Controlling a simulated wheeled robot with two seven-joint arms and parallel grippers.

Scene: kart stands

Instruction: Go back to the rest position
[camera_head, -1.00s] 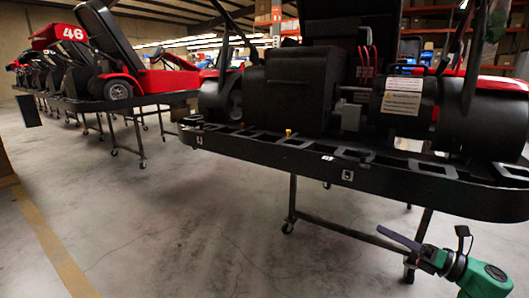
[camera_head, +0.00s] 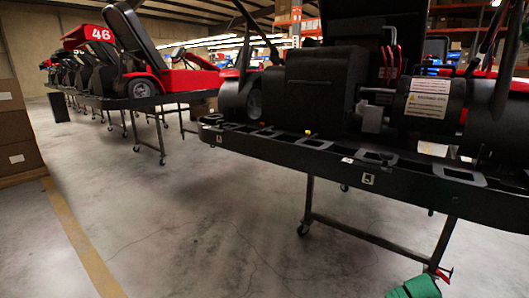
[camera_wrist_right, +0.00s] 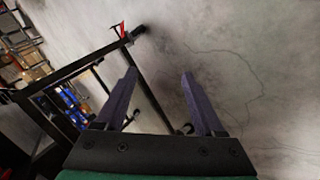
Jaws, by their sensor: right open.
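My right gripper (camera_wrist_right: 158,98) is open and empty in the right wrist view, with its two dark fingers apart over the concrete floor. In the head view only a green part of my right arm shows at the bottom right edge, and its fingers are out of frame. My left gripper is in neither current view. The nearest black kart stand (camera_head: 330,160) is in front of me at the right, carrying a kart with a black engine unit (camera_head: 320,88). A stand leg and bar show beside my gripper fingers in the right wrist view.
A row of further stands with karts, one a red kart (camera_head: 145,80), runs back at the left. Cardboard boxes (camera_head: 15,130) stand at the left edge. The concrete floor (camera_head: 170,220) with a yellow line (camera_head: 85,245) is clear at front left.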

